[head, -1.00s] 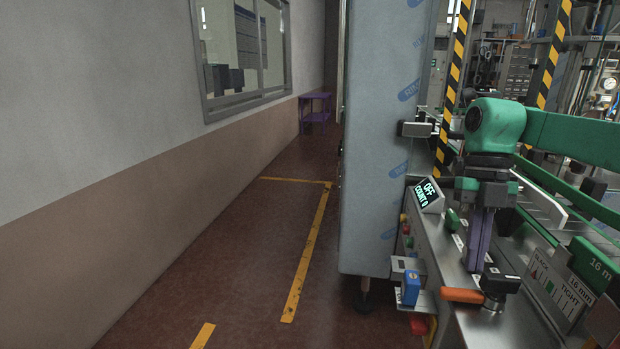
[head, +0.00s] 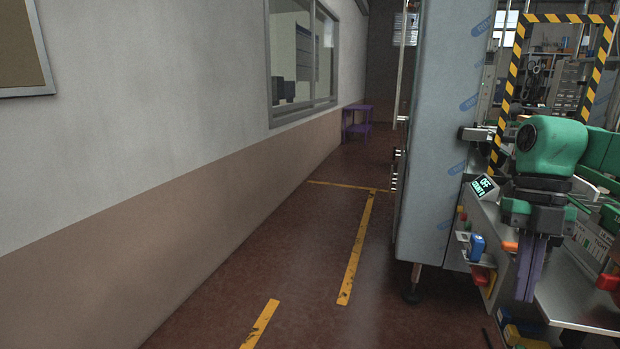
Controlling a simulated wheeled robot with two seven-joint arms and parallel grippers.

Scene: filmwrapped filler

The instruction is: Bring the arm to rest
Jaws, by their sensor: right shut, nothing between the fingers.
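My right arm (head: 552,150), with a green wrist and a dark gripper body, comes in from the right edge. My right gripper (head: 525,298) points down with its purple fingers shut and empty. It hangs in front of the grey wrapping machine (head: 440,150) and its steel bench (head: 575,300), apart from the small controls as far as I can tell. My left gripper is out of view.
A tilted display (head: 485,187) reads "OFF". A blue switch (head: 477,246) and an orange handle (head: 509,246) sit beside the gripper. A yellow-lined aisle (head: 357,250) lies open at left, with a purple table (head: 357,118) far back.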

